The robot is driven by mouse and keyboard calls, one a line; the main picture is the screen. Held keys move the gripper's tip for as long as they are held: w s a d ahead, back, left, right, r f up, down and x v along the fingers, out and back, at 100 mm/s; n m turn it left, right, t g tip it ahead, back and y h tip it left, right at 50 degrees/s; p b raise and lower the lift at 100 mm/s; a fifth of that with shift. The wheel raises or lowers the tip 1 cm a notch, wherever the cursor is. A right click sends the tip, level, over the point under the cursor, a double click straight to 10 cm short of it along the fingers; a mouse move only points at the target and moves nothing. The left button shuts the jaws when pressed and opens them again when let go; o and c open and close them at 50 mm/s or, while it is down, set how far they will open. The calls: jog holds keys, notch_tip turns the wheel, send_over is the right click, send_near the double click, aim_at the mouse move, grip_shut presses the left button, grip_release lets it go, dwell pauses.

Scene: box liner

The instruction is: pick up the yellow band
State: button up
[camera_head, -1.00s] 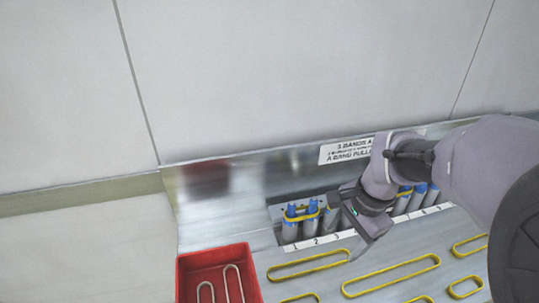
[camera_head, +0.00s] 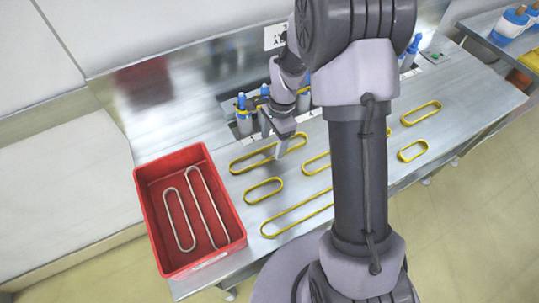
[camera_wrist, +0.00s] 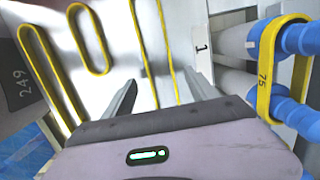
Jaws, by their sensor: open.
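Several yellow bands lie flat on the metal table. A long one (camera_head: 240,167) is beside my gripper (camera_head: 277,148), a short one (camera_head: 263,190) is in front of it, and another long one (camera_head: 290,219) is nearer the table edge. In the wrist view my gripper (camera_wrist: 158,72) is open and empty, with a long band (camera_wrist: 143,45) showing between and beyond its fingers. A short band (camera_wrist: 90,40) and another long band (camera_wrist: 45,80) lie to the left. Another yellow band (camera_wrist: 267,85), marked 75, is around blue-topped posts. Which band is meant cannot be told.
A red tray (camera_head: 145,215) holding two pale loops stands left of the bands. Grey posts with blue tops (camera_head: 242,102) stand behind my gripper, close by. A wall is behind the table, and another surface with blue-topped items (camera_head: 510,22) is at far right.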

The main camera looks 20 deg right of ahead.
aim_at(269, 154)
jog(key=f, duration=0.1)
jog(key=f+b, duration=0.1)
jog(key=f, duration=0.1)
jog(key=shift+a+f, duration=0.15)
jog(key=shift+a, duration=0.2)
jog(key=shift+r, duration=0.2)
jog(key=shift+c, duration=0.2)
jog(key=c, duration=1.4)
notch_tip(269, 154, up, 10)
jog(key=p, duration=0.4)
jog(key=shift+p, duration=0.35)
